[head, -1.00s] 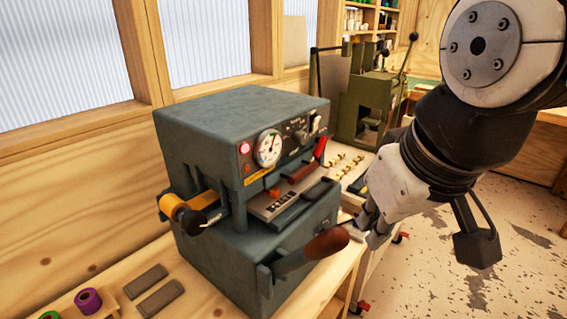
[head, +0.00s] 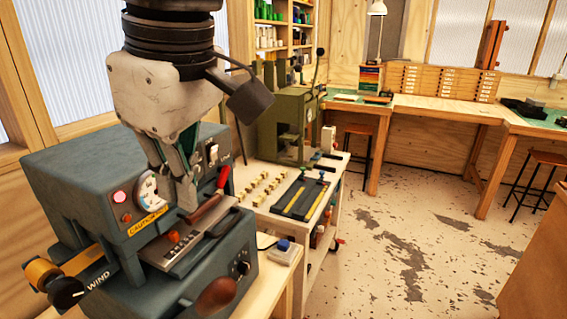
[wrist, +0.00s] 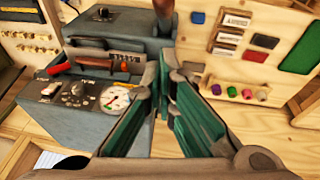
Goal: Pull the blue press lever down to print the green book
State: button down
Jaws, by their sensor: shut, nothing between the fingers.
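A blue-grey press (head: 75,165) stands on the bench at the left of the head view. A lever with a brown grip (head: 215,296) sticks out at its front. A brown grip also shows at the top edge of the wrist view (wrist: 163,8). My gripper (head: 187,205) points down over the press front in the head view, close to the type holder (head: 172,245) and the red-tipped handle (head: 212,200). In the wrist view its green-padded fingers (wrist: 166,60) are shut and empty. A flat green panel (wrist: 298,57) lies on the bench; I cannot tell whether it is the green book.
A yellow foil roll (head: 42,271) sits on the press's left side. An olive press (head: 285,115) and a cart (head: 330,200) stand behind. Stamps, colour pads and small foil rolls (wrist: 247,93) lie on the bench in the wrist view. The floor (head: 400,250) at right is open.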

send_over(207, 288)
notch_tip(207, 288, down, 12)
jog(key=shift+r+p, duration=0.1)
jog(key=shift+p, duration=0.25)
jog(key=shift+d+f, duration=0.35)
jog(key=shift+f, duration=0.3)
